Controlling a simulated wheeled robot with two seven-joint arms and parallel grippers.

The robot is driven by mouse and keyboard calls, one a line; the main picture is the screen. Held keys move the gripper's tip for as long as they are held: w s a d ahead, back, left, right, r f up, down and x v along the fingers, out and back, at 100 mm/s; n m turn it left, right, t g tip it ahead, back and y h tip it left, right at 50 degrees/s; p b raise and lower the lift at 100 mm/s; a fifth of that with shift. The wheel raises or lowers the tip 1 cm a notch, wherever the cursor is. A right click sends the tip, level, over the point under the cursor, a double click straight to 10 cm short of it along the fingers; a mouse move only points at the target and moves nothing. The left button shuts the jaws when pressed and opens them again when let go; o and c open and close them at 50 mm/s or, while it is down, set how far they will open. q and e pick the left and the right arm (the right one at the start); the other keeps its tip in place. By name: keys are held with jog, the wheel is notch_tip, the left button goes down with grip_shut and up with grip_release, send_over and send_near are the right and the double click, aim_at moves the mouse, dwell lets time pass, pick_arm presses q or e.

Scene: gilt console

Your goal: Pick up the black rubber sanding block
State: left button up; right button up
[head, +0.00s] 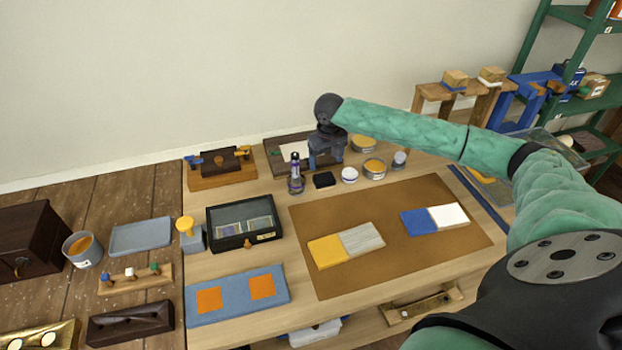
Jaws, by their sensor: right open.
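A small black block (324,180), which looks like the rubber sanding block, lies on the wooden table toward the back. It sits between a dark bottle and a small white-lidded jar. My right gripper (326,163) points down just behind and above the block. It is open, and nothing shows between its fingers. The fingers are small and dark here, so the exact gap to the block is hard to tell. My left gripper is out of view.
The bottle (296,174) stands close left of the block, and the white jar (349,175) close right, with round tins (374,168) beyond. A dark tray (275,160) lies behind. The brown mat (400,273) in front holds colored panels; a glass-topped box (243,222) stands left.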

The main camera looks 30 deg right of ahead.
aim_at(324, 177)
jog(key=shift+s+r+m, duration=0.1)
jog(key=shift+s+m, duration=0.15)
jog(key=shift+m, duration=0.55)
jog(key=shift+w+a+f, duration=0.15)
jog(key=shift+w+f, duration=0.05)
jog(key=shift+f, duration=0.3)
jog(key=shift+f+p, duration=0.35)
jog(key=shift+f, duration=0.55)
notch_tip(324, 177, down, 4)
jog(key=p, duration=0.2)
jog(key=shift+s+a+r+p, duration=0.15)
jog(key=shift+p, duration=0.15)
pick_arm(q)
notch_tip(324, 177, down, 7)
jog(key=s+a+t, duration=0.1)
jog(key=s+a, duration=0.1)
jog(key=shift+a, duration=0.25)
pick_arm(e)
jog(key=shift+f, duration=0.7)
jog(key=c, duration=0.8)
